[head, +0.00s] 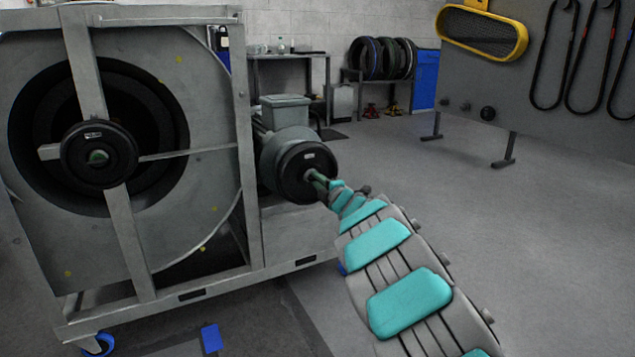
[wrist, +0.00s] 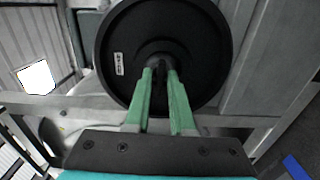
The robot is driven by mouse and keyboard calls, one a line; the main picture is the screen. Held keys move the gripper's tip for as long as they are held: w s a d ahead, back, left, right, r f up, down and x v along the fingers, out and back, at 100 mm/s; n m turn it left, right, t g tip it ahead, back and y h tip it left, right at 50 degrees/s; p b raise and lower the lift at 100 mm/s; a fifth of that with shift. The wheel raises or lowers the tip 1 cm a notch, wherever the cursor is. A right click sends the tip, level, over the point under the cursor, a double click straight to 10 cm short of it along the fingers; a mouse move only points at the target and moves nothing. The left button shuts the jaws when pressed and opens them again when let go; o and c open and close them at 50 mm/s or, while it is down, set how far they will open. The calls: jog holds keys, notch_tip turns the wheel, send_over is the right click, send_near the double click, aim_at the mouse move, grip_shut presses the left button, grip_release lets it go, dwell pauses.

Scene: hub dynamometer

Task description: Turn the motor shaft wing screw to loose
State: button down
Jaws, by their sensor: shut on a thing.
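The motor (head: 290,140) is a grey cylinder with a box on top, mounted on the frame right of the big drum. A black round disc (head: 308,174) sits at its near end; it also fills the upper middle of the wrist view (wrist: 200,40). The wing screw (wrist: 159,66) is a small dark piece at the disc's centre, largely hidden between my fingertips. My gripper (head: 313,173) reaches the disc's centre, and its green fingers are shut on the wing screw in the wrist view (wrist: 160,74).
A metal frame holds the large drum (head: 30,180) with another black disc (head: 99,155) at left. A grey board (head: 560,80) on legs stands at right. Tires (head: 382,58) and a blue cabinet (head: 425,78) are behind. Floor at right is clear.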

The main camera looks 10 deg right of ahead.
dwell(0.3)
jog(key=c, duration=0.9)
grip_release()
jog(key=shift+c, duration=0.2)
jog(key=shift+s, duration=0.1)
jog(key=v, duration=0.7)
jog(key=shift+s+p, duration=0.3)
jog(key=shift+p, duration=0.1)
jog(key=shift+d, duration=0.1)
